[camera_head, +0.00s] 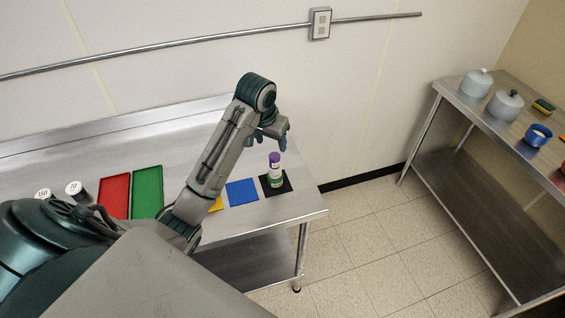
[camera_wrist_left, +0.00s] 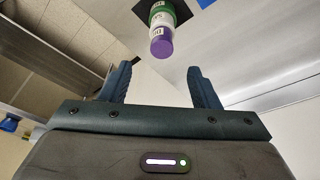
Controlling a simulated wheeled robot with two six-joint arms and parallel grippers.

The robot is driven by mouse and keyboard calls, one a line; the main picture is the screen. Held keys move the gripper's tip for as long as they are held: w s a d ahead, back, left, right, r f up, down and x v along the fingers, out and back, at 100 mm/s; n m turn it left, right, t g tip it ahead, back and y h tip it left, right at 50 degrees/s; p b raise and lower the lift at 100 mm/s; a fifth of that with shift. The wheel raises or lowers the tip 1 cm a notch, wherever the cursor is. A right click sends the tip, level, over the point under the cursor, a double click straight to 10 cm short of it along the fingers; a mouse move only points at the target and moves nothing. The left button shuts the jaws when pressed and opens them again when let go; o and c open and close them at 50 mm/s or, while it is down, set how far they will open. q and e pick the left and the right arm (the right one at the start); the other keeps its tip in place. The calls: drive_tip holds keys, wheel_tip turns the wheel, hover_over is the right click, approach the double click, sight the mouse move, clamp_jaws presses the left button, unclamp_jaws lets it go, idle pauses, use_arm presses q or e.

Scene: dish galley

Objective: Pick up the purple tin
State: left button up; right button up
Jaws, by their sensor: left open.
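The purple tin (camera_head: 275,159) has a white label and stands upright on a green tin (camera_head: 276,182). The stack stands on a black mat (camera_head: 287,185) at the right end of the steel table. In the left wrist view the purple tin (camera_wrist_left: 162,48) shows at the top middle, with the green tin behind it. My left gripper (camera_head: 268,138) is open and empty, just above and behind the purple tin in the head view. Its two fingers (camera_wrist_left: 158,76) point toward the stack, apart from it. My right gripper is not in view.
A blue mat (camera_head: 242,192), a partly hidden yellow mat (camera_head: 216,204), a green tray (camera_head: 147,190) and a red tray (camera_head: 115,196) lie left of the stack. Two white-topped tins (camera_head: 74,188) stand farther left. A shelf at right holds pots (camera_head: 505,104) and a blue mug (camera_head: 537,135).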

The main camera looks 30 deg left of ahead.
sight(274, 156)
use_arm(q)
drive_tip(key=b+x, duration=0.1)
drive_tip(key=x, duration=0.3)
drive_tip(key=shift+w, duration=0.1)
drive_tip(key=shift+d+f, duration=0.1)
drive_tip(key=shift+f, duration=0.15)
drive_tip(key=shift+w+f+p, duration=0.15)
drive_tip(key=shift+f+p, duration=0.5)
drive_tip(key=shift+p, duration=0.3)
drive_tip(key=x, duration=0.1)
drive_tip(key=p+x, duration=0.1)
drive_tip(key=x, duration=0.1)
drive_tip(key=shift+a+f, duration=0.2)
drive_tip(key=shift+a, duration=0.15)
drive_tip(key=shift+w+f, duration=0.1)
drive_tip(key=shift+f, duration=0.1)
drive_tip(key=shift+d, duration=0.1)
drive_tip(key=c, duration=1.1)
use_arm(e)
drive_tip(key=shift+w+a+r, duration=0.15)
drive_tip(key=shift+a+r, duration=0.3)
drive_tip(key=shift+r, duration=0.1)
